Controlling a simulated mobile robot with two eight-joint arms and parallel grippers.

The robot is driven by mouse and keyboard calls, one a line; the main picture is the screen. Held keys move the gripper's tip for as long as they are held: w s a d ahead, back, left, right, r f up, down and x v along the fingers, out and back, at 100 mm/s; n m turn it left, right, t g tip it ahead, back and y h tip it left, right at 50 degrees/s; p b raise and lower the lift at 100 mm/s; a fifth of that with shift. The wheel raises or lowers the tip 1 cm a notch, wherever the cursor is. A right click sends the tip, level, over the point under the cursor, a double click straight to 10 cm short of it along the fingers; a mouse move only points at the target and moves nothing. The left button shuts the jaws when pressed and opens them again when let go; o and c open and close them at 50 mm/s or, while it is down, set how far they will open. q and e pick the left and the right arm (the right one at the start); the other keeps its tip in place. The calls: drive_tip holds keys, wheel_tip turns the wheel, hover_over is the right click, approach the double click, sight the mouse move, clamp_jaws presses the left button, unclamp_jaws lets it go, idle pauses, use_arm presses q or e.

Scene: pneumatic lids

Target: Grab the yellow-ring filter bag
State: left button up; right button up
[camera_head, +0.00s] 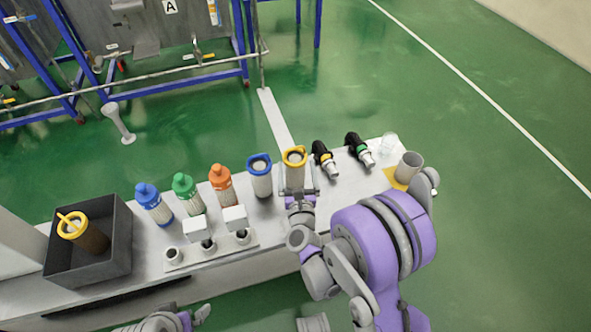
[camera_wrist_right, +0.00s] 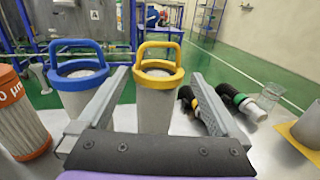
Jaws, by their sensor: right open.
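The yellow-ring filter bag (camera_head: 295,172) stands upright on the white table, a pale cylinder with a yellow ring and raised handle. It also shows in the right wrist view (camera_wrist_right: 156,103), centred between the fingers. My right gripper (camera_head: 301,194) is open in front of it, with one finger on each side in the wrist view (camera_wrist_right: 158,88). I cannot tell whether the fingers touch it.
A blue-ring filter bag (camera_head: 260,178) stands close to its left. Orange (camera_head: 222,185), green (camera_head: 188,193) and blue-capped (camera_head: 153,204) cartridges stand farther left. Two black fittings (camera_head: 326,160) (camera_head: 360,150) lie to its right. A dark bin (camera_head: 118,225) holds a yellow-handled brown filter (camera_head: 85,234).

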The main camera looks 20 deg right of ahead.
sight(295, 154)
drive_tip(key=shift+f+b+x, duration=0.2)
drive_tip(key=shift+b+x, duration=0.25)
drive_tip(key=shift+x, duration=2.7)
drive_tip(key=shift+a, duration=0.1)
clamp_jaws()
